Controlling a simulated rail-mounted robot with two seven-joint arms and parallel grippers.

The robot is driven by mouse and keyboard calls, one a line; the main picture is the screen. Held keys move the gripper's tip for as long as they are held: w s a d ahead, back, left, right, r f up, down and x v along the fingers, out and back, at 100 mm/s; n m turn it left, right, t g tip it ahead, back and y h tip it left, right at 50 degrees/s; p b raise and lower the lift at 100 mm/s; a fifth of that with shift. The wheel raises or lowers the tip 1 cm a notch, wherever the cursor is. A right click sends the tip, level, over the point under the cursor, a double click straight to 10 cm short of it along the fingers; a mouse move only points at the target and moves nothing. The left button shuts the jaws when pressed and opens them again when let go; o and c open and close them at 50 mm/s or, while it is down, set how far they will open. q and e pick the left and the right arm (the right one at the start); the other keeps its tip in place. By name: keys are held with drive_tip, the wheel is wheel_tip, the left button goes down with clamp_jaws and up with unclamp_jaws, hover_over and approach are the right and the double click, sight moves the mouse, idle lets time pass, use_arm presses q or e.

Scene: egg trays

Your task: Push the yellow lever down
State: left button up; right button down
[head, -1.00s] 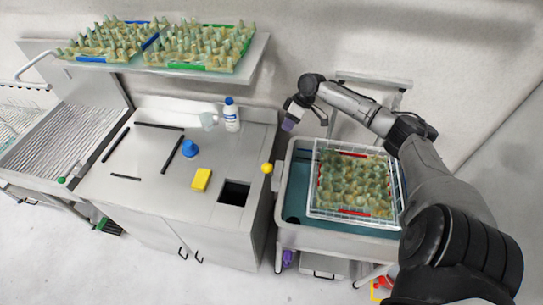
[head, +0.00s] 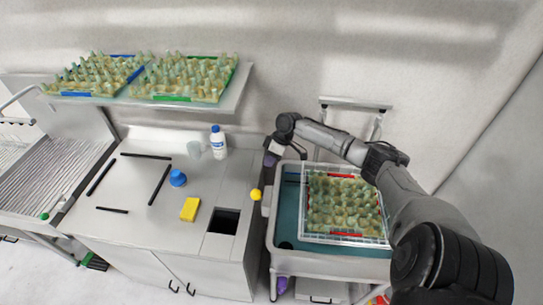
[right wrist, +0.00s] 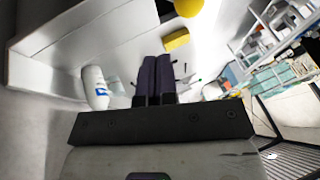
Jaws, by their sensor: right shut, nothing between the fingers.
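The yellow lever shows as a round yellow knob (head: 256,194) at the right edge of the steel counter, beside the teal sink cart. My right gripper (head: 269,160) is shut and empty, its purple fingers pointing down, above and slightly right of the knob and apart from it. In the right wrist view the shut purple fingers (right wrist: 155,78) stand in the middle, and the yellow knob (right wrist: 188,7) is cut off at the top edge. The lever's shaft is hard to make out. My left gripper is not in view.
The counter (head: 140,220) holds a yellow sponge (head: 190,209), a blue object (head: 178,178), a white bottle (head: 218,142) and dark strips. An egg tray in a clear crate (head: 345,240) sits on the cart (head: 285,215). A shelf with two egg trays (head: 190,80) hangs above.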

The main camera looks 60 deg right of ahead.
sight(260, 198)
drive_tip(key=w+a+f+p, duration=0.1)
drive_tip(key=a+f+p, duration=0.1)
drive_tip(key=a+f, duration=0.3)
wheel_tip(260, 198, down, 2)
drive_tip(key=shift+a+p, duration=0.3)
